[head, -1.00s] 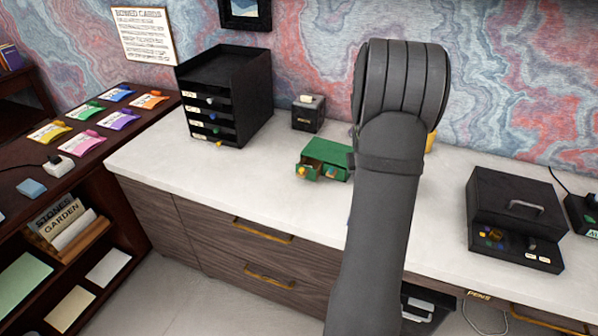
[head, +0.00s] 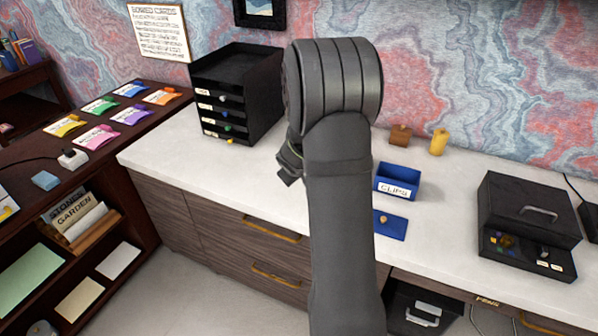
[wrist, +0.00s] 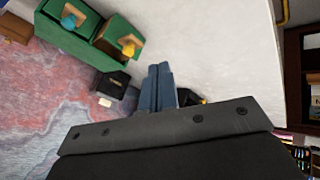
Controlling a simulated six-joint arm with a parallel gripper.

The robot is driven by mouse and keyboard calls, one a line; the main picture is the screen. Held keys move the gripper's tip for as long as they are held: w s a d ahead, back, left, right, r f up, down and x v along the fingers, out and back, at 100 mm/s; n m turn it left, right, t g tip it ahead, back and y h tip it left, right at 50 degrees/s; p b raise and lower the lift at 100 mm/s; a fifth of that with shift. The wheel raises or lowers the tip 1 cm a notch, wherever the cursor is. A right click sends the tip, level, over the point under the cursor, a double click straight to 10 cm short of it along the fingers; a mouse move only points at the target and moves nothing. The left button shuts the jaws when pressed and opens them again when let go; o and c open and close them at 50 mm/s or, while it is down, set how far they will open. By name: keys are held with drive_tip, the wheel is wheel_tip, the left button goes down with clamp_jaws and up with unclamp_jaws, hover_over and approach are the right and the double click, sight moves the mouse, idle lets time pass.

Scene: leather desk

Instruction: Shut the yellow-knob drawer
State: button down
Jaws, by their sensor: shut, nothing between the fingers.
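A small green two-drawer box (wrist: 75,37) lies at the upper left of the wrist view. One drawer has a yellow knob (wrist: 128,47), the other a teal knob (wrist: 68,20). How far the yellow-knob drawer (wrist: 113,37) stands out is hard to tell from this angle. In the head view my arm hides the box. My gripper (wrist: 157,72) is shut and empty, its fingertips to the right of the yellow knob in the wrist view and apart from it. In the head view only part of my gripper shows at the arm's left side.
A black drawer tower (head: 236,95) stands left of my arm on the white counter (head: 450,215). A blue box (head: 398,182), a blue lid (head: 390,224), a yellow bottle (head: 438,142) and a black case (head: 530,220) are to the right. A small black box (wrist: 108,90) is near the green box.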

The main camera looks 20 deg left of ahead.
drive_tip(key=x, duration=0.6)
drive_tip(key=shift+d, duration=0.1)
drive_tip(key=shift+w+d+r, duration=0.1)
drive_tip(key=shift+w+d, duration=0.05)
drive_tip(key=shift+w, duration=0.3)
drive_tip(key=shift+w+d+r, duration=0.15)
drive_tip(key=shift+w+d, duration=0.05)
drive_tip(key=shift+w, duration=0.25)
drive_tip(key=shift+w+d, duration=0.25)
drive_tip(key=shift+w, duration=0.6)
drive_tip(key=shift+w+d, duration=0.1)
drive_tip(key=shift+w, duration=1.25)
drive_tip(key=shift+w+d, duration=0.15)
drive_tip(key=shift+w, duration=1.2)
drive_tip(key=shift+s, duration=0.1)
